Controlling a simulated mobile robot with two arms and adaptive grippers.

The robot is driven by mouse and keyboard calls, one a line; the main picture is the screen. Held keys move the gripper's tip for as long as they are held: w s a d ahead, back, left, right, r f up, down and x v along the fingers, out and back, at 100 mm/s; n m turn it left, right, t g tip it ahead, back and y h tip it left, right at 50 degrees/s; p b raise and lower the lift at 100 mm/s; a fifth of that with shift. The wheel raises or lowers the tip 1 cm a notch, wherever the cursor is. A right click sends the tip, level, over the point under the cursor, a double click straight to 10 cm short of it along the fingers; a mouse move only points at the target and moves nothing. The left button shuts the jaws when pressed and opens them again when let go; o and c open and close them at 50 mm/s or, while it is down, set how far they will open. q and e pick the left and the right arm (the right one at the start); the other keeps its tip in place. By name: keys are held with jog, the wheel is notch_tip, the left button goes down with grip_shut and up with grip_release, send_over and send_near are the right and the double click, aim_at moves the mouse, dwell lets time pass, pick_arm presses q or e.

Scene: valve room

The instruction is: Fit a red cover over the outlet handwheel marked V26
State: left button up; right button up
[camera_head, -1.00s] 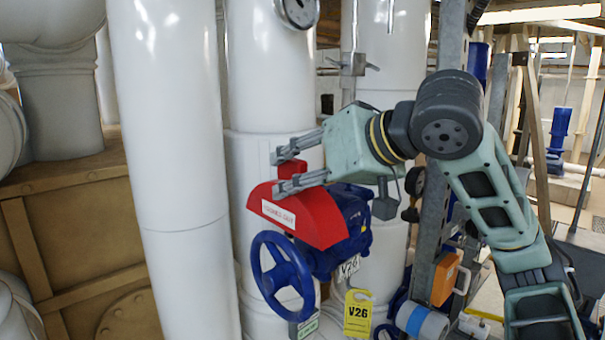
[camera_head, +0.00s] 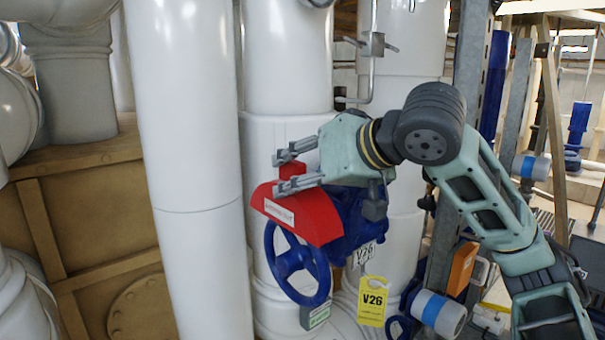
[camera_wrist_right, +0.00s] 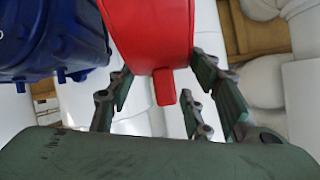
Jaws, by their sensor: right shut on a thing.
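The red cover (camera_head: 305,213), with a white label on its front, is at the top of the blue handwheel (camera_head: 297,270). It hides the upper part of the wheel; the lower rim and spokes show below it. I cannot tell whether they touch. A white V26 plate (camera_head: 364,254) and a yellow V26 tag (camera_head: 373,300) are beside this valve. My right gripper (camera_head: 291,168) is shut on the raised tab of the cover. In the right wrist view the cover (camera_wrist_right: 150,30) and its tab (camera_wrist_right: 165,87) are between the fingers (camera_wrist_right: 167,100). My left gripper is not in view.
A large white pipe (camera_head: 190,150) stands close left of the wheel, and another white pipe (camera_head: 287,60) rises behind it. The blue valve body (camera_head: 350,215) is right of the wheel. A grey steel post (camera_head: 465,80) stands behind my right arm.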

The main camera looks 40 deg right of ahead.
aim_at(312, 193)
jog(key=shift+f+b, duration=0.6)
jog(key=shift+f, duration=0.15)
jog(key=shift+f+b, duration=0.85)
jog(key=shift+f, duration=0.3)
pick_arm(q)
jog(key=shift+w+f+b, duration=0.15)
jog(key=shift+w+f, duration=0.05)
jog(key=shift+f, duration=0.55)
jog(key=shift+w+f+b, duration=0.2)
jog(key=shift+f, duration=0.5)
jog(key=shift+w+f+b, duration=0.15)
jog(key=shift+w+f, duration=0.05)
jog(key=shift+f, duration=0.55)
pick_arm(e)
jog(key=shift+f, duration=0.7)
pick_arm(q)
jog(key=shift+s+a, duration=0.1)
pick_arm(e)
jog(key=o, duration=1.4)
jog(key=shift+c, duration=0.2)
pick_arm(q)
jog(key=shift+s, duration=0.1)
pick_arm(e)
jog(key=v, duration=1.2)
